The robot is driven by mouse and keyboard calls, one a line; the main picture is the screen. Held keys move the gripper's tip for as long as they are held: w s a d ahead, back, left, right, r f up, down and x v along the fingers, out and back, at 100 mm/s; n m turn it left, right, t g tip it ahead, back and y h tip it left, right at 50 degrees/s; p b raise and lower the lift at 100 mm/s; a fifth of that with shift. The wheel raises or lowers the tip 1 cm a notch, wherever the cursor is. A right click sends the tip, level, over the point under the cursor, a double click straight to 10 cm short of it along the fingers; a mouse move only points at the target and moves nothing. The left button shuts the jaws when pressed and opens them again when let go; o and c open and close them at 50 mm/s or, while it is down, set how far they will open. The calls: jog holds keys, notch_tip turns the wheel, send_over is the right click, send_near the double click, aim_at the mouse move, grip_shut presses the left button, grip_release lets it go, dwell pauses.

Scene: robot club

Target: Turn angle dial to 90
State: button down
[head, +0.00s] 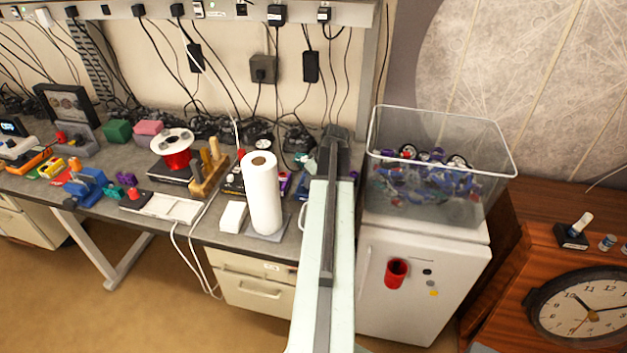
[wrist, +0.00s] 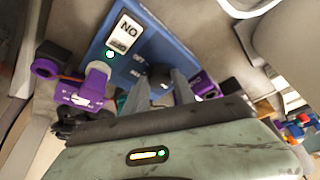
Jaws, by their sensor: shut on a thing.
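A blue panel (wrist: 165,45) fills the upper middle of the wrist view, tilted in the picture. A dark round knob (wrist: 160,73), apparently the angle dial, sits at the panel's lower right. My gripper (wrist: 160,84) is shut on this knob, with one grey finger at each side. I cannot read the dial's angle. In the head view my arm reaches over the bench, and the panel and knob cannot be made out there.
Purple parts (wrist: 88,92) lie close beside the panel. On the bench, a paper towel roll (head: 262,195) stands left of my arm. A clear bin (head: 440,190) of parts sits on a white cabinet (head: 420,290) to the right. Cables hang along the wall behind.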

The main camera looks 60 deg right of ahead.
jog(key=m, duration=0.1)
jog(key=m+h, duration=0.1)
jog(key=m, duration=0.1)
jog(key=shift+w+a+m, duration=0.1)
jog(key=shift+a+m, duration=0.05)
jog(key=shift+m, duration=0.15)
jog(key=m+g+h, duration=0.1)
jog(key=m, duration=0.2)
jog(key=shift+w+m, duration=0.1)
jog(key=shift+m, duration=0.2)
jog(key=m+g, duration=0.1)
jog(key=m, duration=0.2)
jog(key=m+g+h, duration=0.1)
jog(key=m, duration=0.2)
jog(key=shift+w+m+g, duration=0.1)
jog(key=shift+m+g, duration=0.2)
jog(key=shift+g, duration=0.1)
jog(key=shift+a, duration=0.1)
